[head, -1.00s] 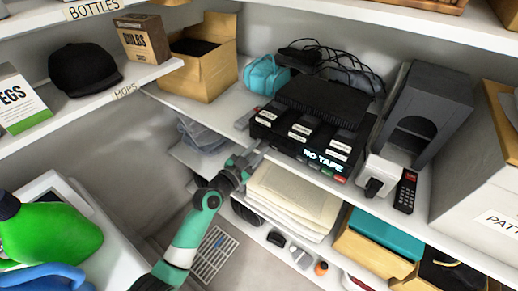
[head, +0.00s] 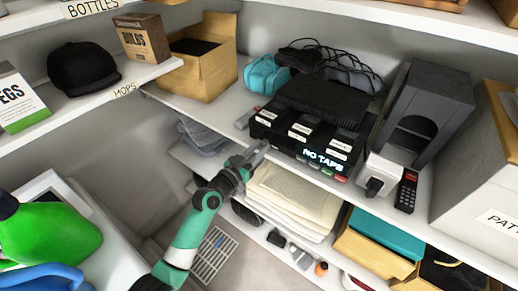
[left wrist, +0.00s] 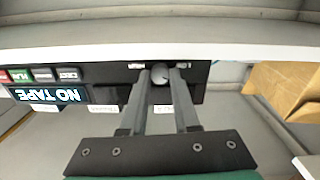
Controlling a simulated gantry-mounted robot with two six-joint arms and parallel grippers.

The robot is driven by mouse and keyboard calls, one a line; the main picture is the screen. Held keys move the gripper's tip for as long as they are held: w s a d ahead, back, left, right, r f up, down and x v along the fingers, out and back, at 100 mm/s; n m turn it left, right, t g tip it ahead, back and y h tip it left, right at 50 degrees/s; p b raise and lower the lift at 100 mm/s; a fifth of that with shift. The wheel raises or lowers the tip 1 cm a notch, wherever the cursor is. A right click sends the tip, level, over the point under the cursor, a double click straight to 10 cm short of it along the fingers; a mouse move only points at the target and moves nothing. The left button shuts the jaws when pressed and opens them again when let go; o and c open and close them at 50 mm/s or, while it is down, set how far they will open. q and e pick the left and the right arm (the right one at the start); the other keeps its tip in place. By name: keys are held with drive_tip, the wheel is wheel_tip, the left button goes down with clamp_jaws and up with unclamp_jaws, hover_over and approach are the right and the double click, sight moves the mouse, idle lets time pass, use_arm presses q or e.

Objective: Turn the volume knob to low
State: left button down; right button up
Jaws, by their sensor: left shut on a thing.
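The black tape device (head: 310,125) sits on the middle shelf, with a lit "NO TAPE" display (head: 323,158) on its front. In the left wrist view the device appears upside down, with the display (left wrist: 48,95) at left. In the head view my left gripper (head: 258,151) is at the device's front left corner and hides the knob. The knob's pointer setting is too small to tell.
Paper stacks (head: 292,200) lie on the shelf below the device. A cardboard box (head: 205,70) and a teal bag (head: 266,75) are behind left.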

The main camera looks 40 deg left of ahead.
use_arm(q)
drive_tip(key=n, duration=0.4)
drive_tip(key=shift+n, duration=0.3)
drive_tip(key=n+p, duration=0.1)
drive_tip(key=n, duration=0.3)
drive_tip(key=shift+n, duration=0.3)
drive_tip(key=c, duration=0.7)
unclamp_jaws()
drive_tip(key=shift+d+f, duration=0.1)
drive_tip(key=shift+o, duration=0.2)
drive_tip(key=shift+f, duration=0.1)
